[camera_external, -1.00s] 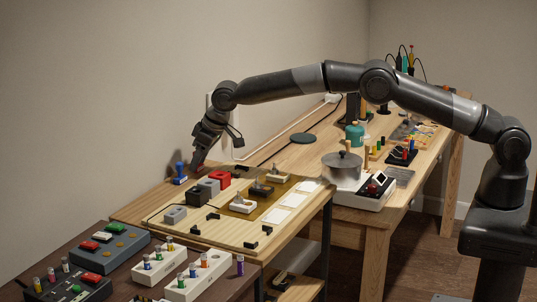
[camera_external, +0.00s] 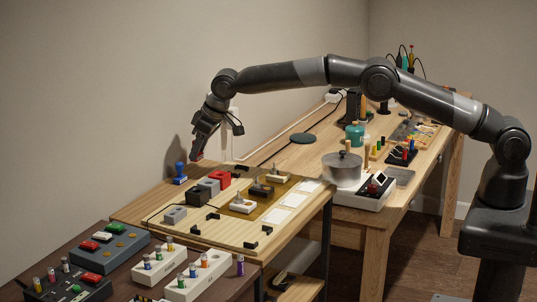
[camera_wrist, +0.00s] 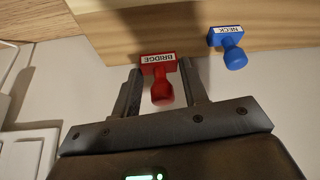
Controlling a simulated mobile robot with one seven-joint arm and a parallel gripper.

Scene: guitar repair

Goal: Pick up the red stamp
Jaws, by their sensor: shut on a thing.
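The red stamp (camera_wrist: 161,88) has a white BRIDGE label and sits between the two fingers of my gripper (camera_wrist: 161,72) in the wrist view. My gripper is shut on it. In the external view my gripper (camera_external: 197,157) is above the far left end of the near wooden table, and a small reddish bit of the stamp shows at its tips. The stamp looks clear of the tabletop.
A blue stamp (camera_external: 180,173), labelled NECK in the wrist view (camera_wrist: 230,50), stands on the table just left of and below my gripper. Grey, black and red blocks (camera_external: 219,175) stand to the right. The wall is close behind.

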